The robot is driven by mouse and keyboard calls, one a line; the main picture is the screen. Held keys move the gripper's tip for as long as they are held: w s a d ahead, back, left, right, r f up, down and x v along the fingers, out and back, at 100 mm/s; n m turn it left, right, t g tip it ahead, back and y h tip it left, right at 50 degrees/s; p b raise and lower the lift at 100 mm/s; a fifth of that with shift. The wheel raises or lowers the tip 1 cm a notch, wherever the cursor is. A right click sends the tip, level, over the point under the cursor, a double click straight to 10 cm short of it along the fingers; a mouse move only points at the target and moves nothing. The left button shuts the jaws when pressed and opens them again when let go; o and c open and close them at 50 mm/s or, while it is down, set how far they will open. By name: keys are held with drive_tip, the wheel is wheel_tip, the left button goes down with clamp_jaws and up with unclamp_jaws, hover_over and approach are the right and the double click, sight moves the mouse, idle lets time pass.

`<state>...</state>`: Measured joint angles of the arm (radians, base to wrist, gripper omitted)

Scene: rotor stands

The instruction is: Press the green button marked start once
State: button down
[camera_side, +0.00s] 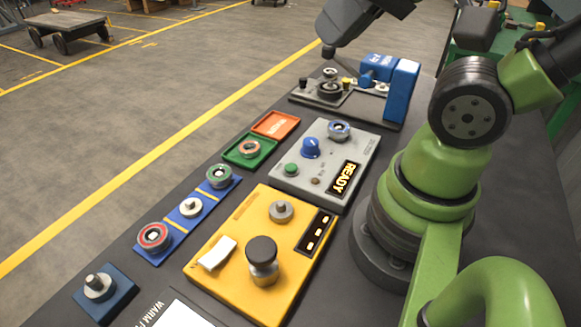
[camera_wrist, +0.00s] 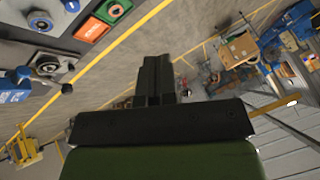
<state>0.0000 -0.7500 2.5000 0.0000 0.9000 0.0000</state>
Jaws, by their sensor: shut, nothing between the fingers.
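In the side view a small green button (camera_side: 291,169) sits on the near-left part of a grey control box (camera_side: 335,140). Any start marking on it is too small to read. The box also has a blue knob (camera_side: 310,148), a round metal part (camera_side: 339,130), a small brown button (camera_side: 315,181) and a lit display (camera_side: 345,178) reading READY. My gripper (camera_side: 328,51) is at the top of the side view, well above and beyond the box, touching nothing. In the wrist view its dark fingers (camera_wrist: 154,80) are together and empty. I cannot make out the green button there.
A yellow box (camera_side: 225,262) with a large dark knob stands nearer. Blue (camera_side: 188,230), green (camera_side: 235,150) and orange (camera_side: 290,122) trays line the table's left edge. A grey fixture with a blue block (camera_side: 402,90) stands beyond the control box.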

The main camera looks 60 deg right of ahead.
idle(0.6)
drive_tip(key=m+g+y, duration=0.3)
drive_tip(key=m+y, duration=0.3)
drive_tip(key=m, duration=2.2)
hover_over(290, 165)
wheel_tip(290, 165, down, 16)
drive_tip(key=shift+f, duration=0.2)
drive_tip(key=shift+d+f, duration=0.1)
drive_tip(key=shift+f, duration=4.3)
drive_tip(key=shift+f, duration=0.4)
